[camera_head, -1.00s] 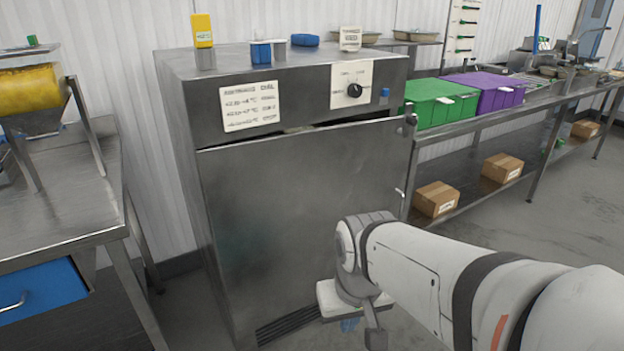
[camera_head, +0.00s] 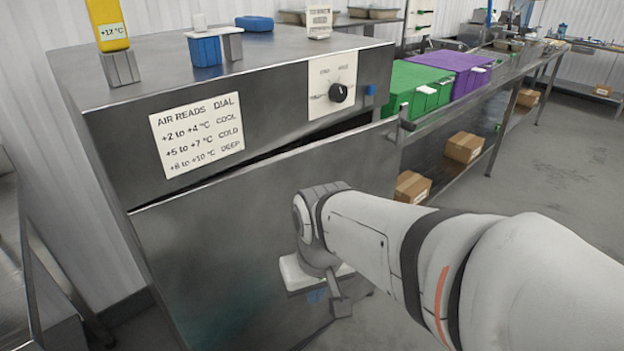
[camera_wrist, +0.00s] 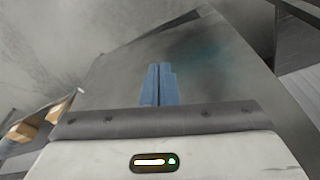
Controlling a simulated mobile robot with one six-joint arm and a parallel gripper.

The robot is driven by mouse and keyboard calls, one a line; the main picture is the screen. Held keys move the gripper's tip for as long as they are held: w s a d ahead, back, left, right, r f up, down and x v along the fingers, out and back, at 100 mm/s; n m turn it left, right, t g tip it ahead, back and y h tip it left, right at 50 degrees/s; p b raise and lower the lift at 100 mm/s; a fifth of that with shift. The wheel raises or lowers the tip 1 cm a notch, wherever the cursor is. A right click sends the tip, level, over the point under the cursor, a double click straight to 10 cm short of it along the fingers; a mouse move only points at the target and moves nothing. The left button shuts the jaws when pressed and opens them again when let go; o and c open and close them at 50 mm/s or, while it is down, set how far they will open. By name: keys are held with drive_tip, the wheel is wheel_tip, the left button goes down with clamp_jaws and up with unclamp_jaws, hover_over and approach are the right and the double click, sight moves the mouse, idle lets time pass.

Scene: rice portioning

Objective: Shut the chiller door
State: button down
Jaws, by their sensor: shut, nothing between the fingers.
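The chiller (camera_head: 250,95) is a steel cabinet with a sign and a dial on its upper front. Its door (camera_head: 220,225) is a plain steel panel, slightly ajar, with a dark gap along its top edge. My gripper (camera_head: 318,296) is low in front of the door, mostly hidden behind my wrist in the head view. In the wrist view my gripper (camera_wrist: 159,85) shows two blue fingers, shut and empty, in front of the door panel (camera_wrist: 215,70). I cannot tell whether the fingertips touch the door.
A yellow reader (camera_head: 108,28) and blue containers (camera_head: 205,48) stand on the chiller. Right of it, a steel bench holds a green crate (camera_head: 415,85) and a purple crate (camera_head: 455,68), with cardboard boxes (camera_head: 464,148) below.

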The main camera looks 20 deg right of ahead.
drive_tip(key=w+d+f+m+t+h+b, duration=0.1)
drive_tip(key=w+d+f+t+h+b, duration=0.2)
drive_tip(key=w+d+f, duration=0.55)
drive_tip(key=w+d+f+m+t+b, duration=0.1)
drive_tip(key=w+d+f+t+b, duration=0.35)
drive_tip(key=d, duration=0.65)
drive_tip(key=s+d+f+m+t+h+b, duration=0.1)
drive_tip(key=s+d+f+t+h+b, duration=0.15)
drive_tip(key=d+f+t+b, duration=0.75)
drive_tip(key=w+d+g, duration=0.2)
drive_tip(key=w+d, duration=0.4)
drive_tip(key=w, duration=0.7)
drive_tip(key=shift+w+d+f+m, duration=0.15)
drive_tip(key=shift+f+m, duration=0.15)
drive_tip(key=shift+f, duration=0.1)
